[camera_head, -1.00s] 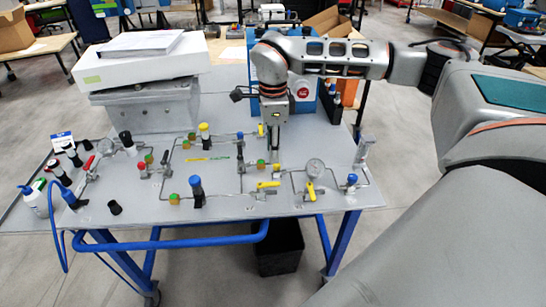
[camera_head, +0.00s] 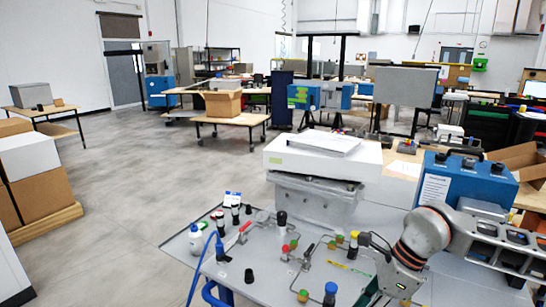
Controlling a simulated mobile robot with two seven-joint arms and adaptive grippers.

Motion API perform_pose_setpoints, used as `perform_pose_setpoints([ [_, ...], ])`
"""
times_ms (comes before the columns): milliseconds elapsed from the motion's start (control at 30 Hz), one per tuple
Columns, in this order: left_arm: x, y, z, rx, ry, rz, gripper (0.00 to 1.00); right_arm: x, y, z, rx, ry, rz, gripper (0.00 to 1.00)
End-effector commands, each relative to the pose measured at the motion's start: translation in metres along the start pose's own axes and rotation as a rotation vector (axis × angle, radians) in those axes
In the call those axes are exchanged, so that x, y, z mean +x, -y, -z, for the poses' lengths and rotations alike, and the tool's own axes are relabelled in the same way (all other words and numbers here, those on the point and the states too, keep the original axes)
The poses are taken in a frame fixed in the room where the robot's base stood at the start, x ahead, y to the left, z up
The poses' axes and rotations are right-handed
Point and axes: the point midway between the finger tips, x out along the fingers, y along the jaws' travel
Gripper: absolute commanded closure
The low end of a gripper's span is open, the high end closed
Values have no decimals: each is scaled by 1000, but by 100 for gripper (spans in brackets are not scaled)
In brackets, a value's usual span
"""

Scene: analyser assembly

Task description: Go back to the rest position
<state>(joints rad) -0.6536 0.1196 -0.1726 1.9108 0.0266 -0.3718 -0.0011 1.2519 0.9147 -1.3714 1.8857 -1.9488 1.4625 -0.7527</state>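My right gripper (camera_head: 375,291) comes in from the right on my grey and orange arm. It points down over the grey table (camera_head: 262,277) at the lower right of the head view. Its fingers are small and dark, near the bottom edge, and I cannot tell whether they are open or shut. The table carries a panel of thin pipes, gauges and coloured valves, among them a blue-capped valve (camera_head: 330,292) and a yellow-capped valve (camera_head: 353,243) close to the gripper. My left gripper is not in view.
A blue case (camera_head: 465,181) stands behind my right arm. A white box (camera_head: 322,160) rests on a grey metal block (camera_head: 315,200) at the table's back. A white bottle (camera_head: 196,240) stands at the left edge. Open floor lies left of the table.

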Motion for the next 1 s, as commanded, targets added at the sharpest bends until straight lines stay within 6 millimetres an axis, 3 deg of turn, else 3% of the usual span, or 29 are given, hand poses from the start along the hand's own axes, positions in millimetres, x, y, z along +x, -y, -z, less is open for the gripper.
perform_pose_setpoints([
  [33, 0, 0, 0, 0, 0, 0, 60, 16, -21, -26, -19, 85, -47, 72],
  [100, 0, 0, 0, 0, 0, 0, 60, 28, -48, -64, -30, 219, -106, 72],
  [267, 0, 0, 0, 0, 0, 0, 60, 28, -112, -154, 13, 570, -251, 72],
  [400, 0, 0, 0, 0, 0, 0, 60, -6, -148, -219, 145, 894, -372, 72],
  [533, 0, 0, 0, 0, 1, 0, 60, -53, -152, -256, 343, 1182, -465, 72],
  [667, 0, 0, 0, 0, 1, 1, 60, -99, -128, -264, 605, 1445, -528, 72],
  [767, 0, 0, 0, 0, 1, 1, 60, -124, -94, -249, 846, 1622, -549, 72],
  [867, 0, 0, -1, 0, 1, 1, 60, -136, -55, -215, 1116, 1771, -545, 72],
  [1000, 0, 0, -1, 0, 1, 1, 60, -126, -5, -141, 1530, 1926, -480, 72],
])
